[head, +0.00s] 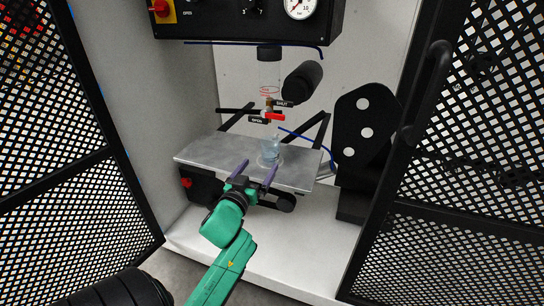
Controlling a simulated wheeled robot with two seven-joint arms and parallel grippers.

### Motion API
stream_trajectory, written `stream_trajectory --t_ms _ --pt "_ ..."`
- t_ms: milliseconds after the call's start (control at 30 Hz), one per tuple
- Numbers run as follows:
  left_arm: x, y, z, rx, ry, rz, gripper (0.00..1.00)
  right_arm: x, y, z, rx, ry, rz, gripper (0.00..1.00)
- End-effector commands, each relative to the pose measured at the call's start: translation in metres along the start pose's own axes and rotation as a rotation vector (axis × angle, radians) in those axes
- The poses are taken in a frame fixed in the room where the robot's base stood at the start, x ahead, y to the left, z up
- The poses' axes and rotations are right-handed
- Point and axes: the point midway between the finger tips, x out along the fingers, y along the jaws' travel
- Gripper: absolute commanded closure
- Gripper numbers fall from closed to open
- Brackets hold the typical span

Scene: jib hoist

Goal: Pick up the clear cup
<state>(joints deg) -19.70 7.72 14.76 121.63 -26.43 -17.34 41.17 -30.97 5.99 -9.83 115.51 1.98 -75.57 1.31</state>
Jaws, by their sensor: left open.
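The clear cup (271,151) stands upright on the grey metal shelf (215,151), below a small valve with a red handle (275,116). It looks pale blue and see-through. My left gripper (254,170) is open at the front edge of the shelf, with its two purple-grey fingers pointing toward the cup. The cup is just beyond the fingertips, nearer the right finger; I cannot tell whether that finger touches it. My right gripper is not in view.
Black mesh doors stand open at the left (60,150) and right (450,180). A black control box (220,18) with a gauge hangs above. A blue tube (305,138) runs right of the cup. A black plate with holes (365,120) stands at the right. The shelf's left part is clear.

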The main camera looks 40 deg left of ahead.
Motion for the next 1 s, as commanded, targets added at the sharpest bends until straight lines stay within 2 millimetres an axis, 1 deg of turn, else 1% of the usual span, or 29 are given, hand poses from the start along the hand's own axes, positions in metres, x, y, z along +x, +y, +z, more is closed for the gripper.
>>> stream_trajectory --t_ms 33,100,333,500,600,767,867,900,967,1000 --pt "0.015 0.0 -0.001 0.003 0.004 0.0 0.0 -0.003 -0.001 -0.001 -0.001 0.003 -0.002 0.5" --pt "0.032 0.0 0.0 0.002 0.004 0.0 0.0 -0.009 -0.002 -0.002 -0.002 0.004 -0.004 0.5" --pt "0.066 -0.002 -0.001 0.003 0.001 0.0 0.0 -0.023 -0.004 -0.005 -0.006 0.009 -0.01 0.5" --pt "0.098 -0.003 -0.001 0.002 -0.001 0.0 0.0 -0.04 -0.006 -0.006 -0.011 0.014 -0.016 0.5" --pt "0.106 -0.004 -0.002 0.001 -0.002 -0.001 0.0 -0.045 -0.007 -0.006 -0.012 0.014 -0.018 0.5" --pt "0.106 -0.003 -0.002 0.0 -0.003 0.0 0.0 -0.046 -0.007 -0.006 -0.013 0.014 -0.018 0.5" --pt "0.106 -0.003 -0.002 0.0 -0.003 0.0 0.34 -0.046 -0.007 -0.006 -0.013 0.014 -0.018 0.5" --pt "0.105 -0.003 -0.002 0.0 -0.003 0.0 0.5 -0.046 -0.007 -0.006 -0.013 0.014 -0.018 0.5" --pt "0.105 -0.003 -0.002 0.0 -0.003 0.0 0.73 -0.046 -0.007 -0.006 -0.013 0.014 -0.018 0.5" --pt "0.105 -0.003 -0.002 0.0 -0.003 0.001 0.88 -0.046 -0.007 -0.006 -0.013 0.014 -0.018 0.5"
